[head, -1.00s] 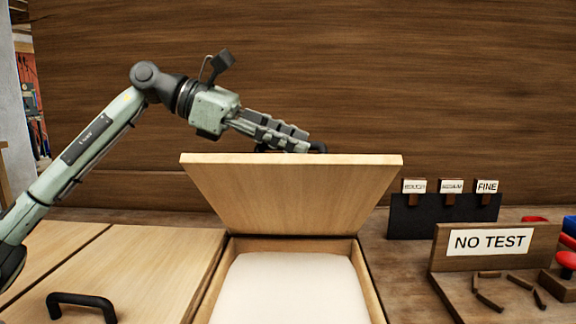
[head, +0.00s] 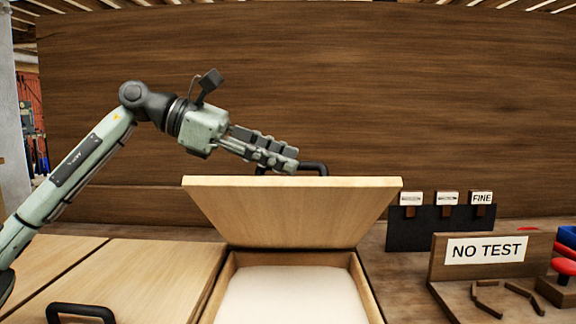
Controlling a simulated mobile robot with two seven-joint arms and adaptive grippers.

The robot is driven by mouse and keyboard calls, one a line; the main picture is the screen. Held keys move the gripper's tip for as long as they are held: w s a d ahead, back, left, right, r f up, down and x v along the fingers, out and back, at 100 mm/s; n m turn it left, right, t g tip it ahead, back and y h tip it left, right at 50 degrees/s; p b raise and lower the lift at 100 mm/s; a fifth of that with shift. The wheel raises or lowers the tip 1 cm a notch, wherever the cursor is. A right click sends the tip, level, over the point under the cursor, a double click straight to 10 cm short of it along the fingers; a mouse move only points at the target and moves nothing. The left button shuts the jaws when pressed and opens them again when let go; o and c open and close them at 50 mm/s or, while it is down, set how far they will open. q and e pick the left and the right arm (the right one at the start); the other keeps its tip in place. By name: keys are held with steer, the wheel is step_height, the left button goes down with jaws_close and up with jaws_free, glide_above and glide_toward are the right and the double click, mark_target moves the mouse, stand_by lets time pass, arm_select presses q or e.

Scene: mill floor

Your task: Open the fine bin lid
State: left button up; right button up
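A pale wooden lid (head: 290,212) stands raised at the back of an open bin (head: 368,290) filled with smooth white material (head: 290,296). The lid's hinge side is at the bin's rear edge. A black handle (head: 320,168) shows above the lid's top edge, partly hidden by my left gripper. My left gripper (head: 292,164) is at the handle, its fingers pointing right and slightly down; whether they close on it or only lie beside it cannot be told. No label shows on this bin. My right gripper is out of view.
Closed wooden lids (head: 150,275) lie at left, one with a black handle (head: 80,310). At right are a dark rack (head: 430,232) with small tags, one reading FINE, a "NO TEST" board (head: 440,262) and red knobs (head: 564,266). A wooden wall stands behind.

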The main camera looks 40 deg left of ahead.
arm_select(q)
steer(key=shift+b+v, duration=1.15)
steer(key=shift+v, duration=1)
steer(key=shift+b+v, duration=0.5)
steer(key=shift+v, duration=1)
steer(key=shift+d, duration=0.1)
